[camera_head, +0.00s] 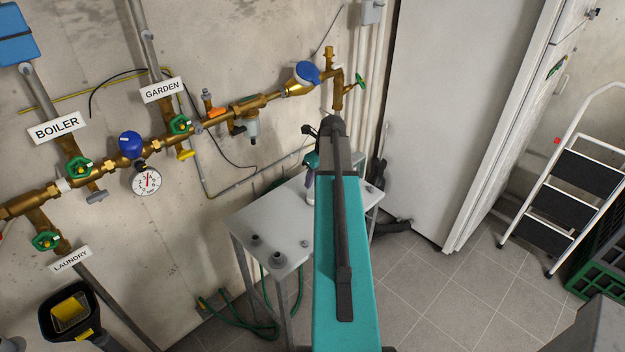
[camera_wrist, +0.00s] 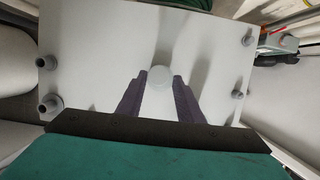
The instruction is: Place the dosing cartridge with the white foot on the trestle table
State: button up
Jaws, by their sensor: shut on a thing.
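The trestle table (camera_head: 270,222) has a pale grey top on metal legs and stands against the wall. Its top (camera_wrist: 105,60) fills most of the wrist view. My gripper (camera_wrist: 158,88) is over the tabletop, with its two dark fingers shut on a pale cartridge (camera_wrist: 159,78) with a round end. In the head view my arm hides most of the gripper. A small white foot (camera_head: 309,197) shows just left of my arm, at the tabletop. I cannot tell whether it touches the top.
Dark grey fittings (camera_head: 279,260) stand at the table's near left corner, and others (camera_wrist: 247,38) along its right edge in the wrist view. Brass pipework (camera_head: 215,120) runs along the wall above. A white cabinet (camera_head: 445,110) stands to the right. The tabletop around the cartridge is clear.

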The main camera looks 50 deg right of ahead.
jog(key=shift+f, duration=0.35)
jog(key=o, duration=1.2)
jog(key=shift+f, duration=0.1)
jog(key=shift+r, duration=0.2)
jog(key=shift+b+v, duration=1.4)
jog(key=shift+v, duration=4.5)
jog(key=shift+s, duration=0.1)
